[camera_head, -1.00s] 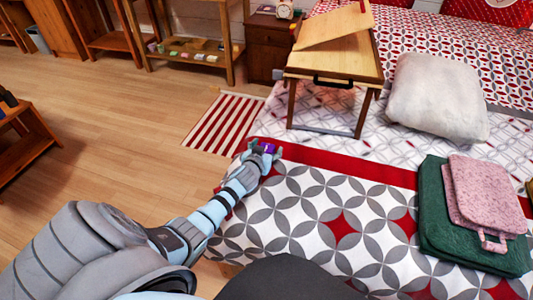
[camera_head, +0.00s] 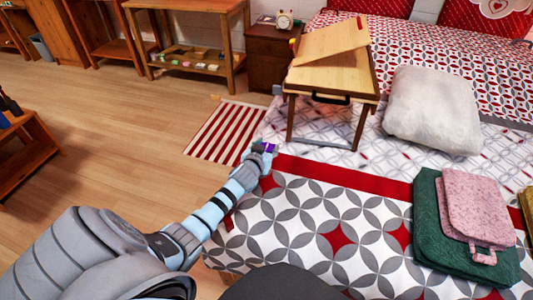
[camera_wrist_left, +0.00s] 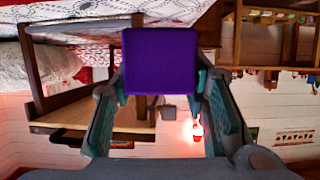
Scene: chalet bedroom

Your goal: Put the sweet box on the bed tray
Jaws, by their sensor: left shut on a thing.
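The sweet box is a small purple box (camera_head: 268,147) at the end of my left arm, over the bed's near left edge. In the left wrist view its flat purple face (camera_wrist_left: 160,58) sits between both fingers. My left gripper (camera_head: 263,150) is shut on it. The bed tray (camera_head: 313,78) is a wooden folding table with a tilted top panel, standing on its legs on the bed, beyond and to the right of my gripper. It appears upside down in the left wrist view (camera_wrist_left: 95,122). The box is apart from the tray. My right gripper is not in view.
A white pillow (camera_head: 432,110) lies right of the tray. A pink folded cloth (camera_head: 478,205) rests on a green one (camera_head: 432,235) at the right. A nightstand (camera_head: 270,58) with a clock stands behind the tray. A striped rug (camera_head: 225,132) lies on the floor left of the bed.

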